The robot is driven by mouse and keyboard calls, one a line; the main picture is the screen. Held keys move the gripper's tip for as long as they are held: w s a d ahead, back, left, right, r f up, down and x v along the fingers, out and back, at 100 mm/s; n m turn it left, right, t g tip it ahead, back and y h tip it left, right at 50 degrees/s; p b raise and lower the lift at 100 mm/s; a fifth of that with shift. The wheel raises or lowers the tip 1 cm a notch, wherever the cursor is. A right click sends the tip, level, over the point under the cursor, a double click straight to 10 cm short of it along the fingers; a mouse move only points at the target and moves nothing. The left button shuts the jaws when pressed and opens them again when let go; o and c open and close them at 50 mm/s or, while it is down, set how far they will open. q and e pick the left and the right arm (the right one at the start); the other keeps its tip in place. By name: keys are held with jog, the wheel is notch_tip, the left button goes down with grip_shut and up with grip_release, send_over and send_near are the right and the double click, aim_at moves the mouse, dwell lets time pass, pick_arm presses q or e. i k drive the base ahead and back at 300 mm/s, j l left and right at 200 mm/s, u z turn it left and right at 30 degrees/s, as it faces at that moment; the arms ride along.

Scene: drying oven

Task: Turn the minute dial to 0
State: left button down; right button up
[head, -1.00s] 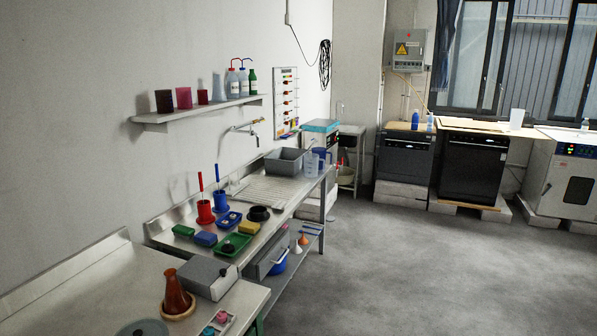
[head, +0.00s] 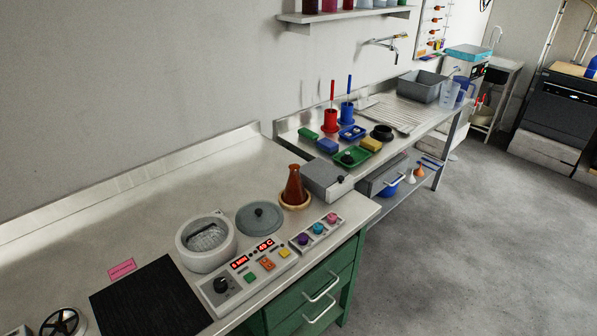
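A light grey control panel (head: 243,285) stands at the front edge of the steel bench. A round black dial (head: 221,284) is on its left end, close to a red display (head: 239,262) that shows a small number and MIN. The dial's pointer is too small to read. A second red display (head: 265,245) reads about 49 C. Green, orange and yellow buttons sit on the panel right of the dial. Behind it is a round white vessel (head: 207,262), open on top, with a grey lid (head: 259,218) beside it. Neither of my grippers is in view.
A box with purple, teal and pink knobs (head: 318,229) stands right of the panel. A brown flask (head: 294,187) and a grey box (head: 328,182) are behind it. A black mat (head: 150,299) lies left. Floor (head: 440,270) at right is clear.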

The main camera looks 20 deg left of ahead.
aim_at(220, 285)
jog(key=u, duration=1.1)
